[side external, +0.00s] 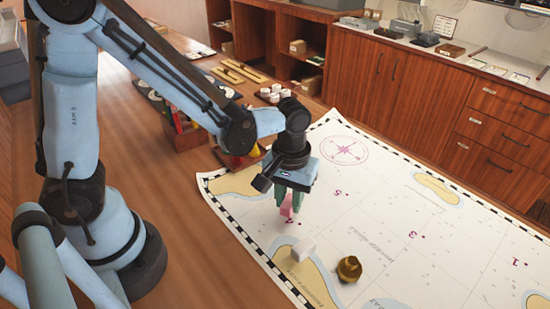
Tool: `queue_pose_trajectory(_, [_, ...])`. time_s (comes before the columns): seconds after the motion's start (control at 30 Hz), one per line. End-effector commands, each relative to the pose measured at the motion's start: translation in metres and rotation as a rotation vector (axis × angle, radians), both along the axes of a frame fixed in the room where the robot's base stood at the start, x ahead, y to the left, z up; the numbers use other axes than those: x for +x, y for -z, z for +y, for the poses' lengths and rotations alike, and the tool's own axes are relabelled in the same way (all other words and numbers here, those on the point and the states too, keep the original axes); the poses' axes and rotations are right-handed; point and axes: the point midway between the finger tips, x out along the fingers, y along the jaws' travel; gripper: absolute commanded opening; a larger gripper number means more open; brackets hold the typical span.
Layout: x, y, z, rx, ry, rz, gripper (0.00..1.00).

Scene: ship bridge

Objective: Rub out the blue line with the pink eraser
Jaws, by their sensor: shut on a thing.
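My gripper (285,196), with green fingers, points down over the left part of the chart (390,205). It is shut on the pink eraser (287,210), which sticks out below the fingers. I cannot tell whether the eraser touches the paper. I cannot make out a separate blue line on the chart; pale blue shading borders the yellow land areas, and the gripper hides part of the paper.
A white block (302,249) and a brass object (349,269) stand on the chart, close to the gripper on its near side. Small round white items (270,93) sit on a dark tray farther back. Wooden cabinets (400,85) stand behind the table. The chart's right part is clear.

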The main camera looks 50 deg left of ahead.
Motion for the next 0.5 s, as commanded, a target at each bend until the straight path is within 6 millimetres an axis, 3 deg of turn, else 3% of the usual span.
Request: queue_pose_trajectory(0.5, [0.0001, 0.0040, 0.0000, 0.000, 0.000, 0.000, 0.02])
